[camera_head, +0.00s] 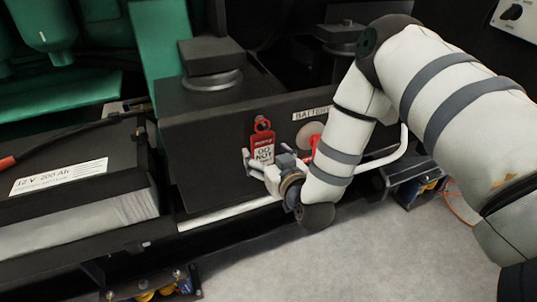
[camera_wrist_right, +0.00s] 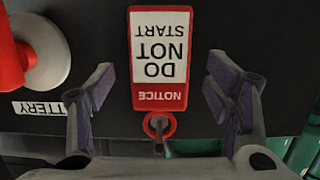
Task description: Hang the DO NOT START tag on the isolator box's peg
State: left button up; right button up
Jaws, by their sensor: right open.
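The red DO NOT START tag (camera_head: 263,147) with its white panel hangs upright against the dark front face of the isolator box (camera_head: 205,140). In the right wrist view the tag (camera_wrist_right: 160,60) appears upside down, and a small peg (camera_wrist_right: 157,124) shows through the hole in its red end. My right gripper (camera_head: 264,168) is open, at the lower part of the tag in the head view. In the wrist view its two fingers (camera_wrist_right: 162,88) stand apart on either side of the tag, with visible gaps, not touching it. My left gripper is not in view.
A red switch handle on a pale round disc (camera_head: 308,135) sits right of the tag, under a BATTERY label (camera_head: 311,114). A large battery (camera_head: 75,190) stands at the left. Green engine parts (camera_head: 160,45) rise behind. Grey floor (camera_head: 300,260) is open in front.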

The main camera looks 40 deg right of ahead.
jog(key=v, duration=1.2)
jog(key=s+a+f+n+g+y+p, duration=0.2)
jog(key=s+a+f+g+y+p, duration=0.35)
jog(key=s+f, duration=0.45)
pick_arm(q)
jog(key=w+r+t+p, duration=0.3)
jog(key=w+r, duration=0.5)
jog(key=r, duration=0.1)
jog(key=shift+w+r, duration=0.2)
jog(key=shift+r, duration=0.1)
pick_arm(e)
jog(key=s+a+g+h, duration=0.1)
jog(key=s+g, duration=1.1)
jog(key=s, duration=1.3)
jog(key=shift+s+a+h, duration=0.25)
jog(key=shift+h, duration=0.1)
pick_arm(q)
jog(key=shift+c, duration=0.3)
pick_arm(e)
jog(key=shift+w, duration=0.1)
jog(key=shift+c, duration=0.2)
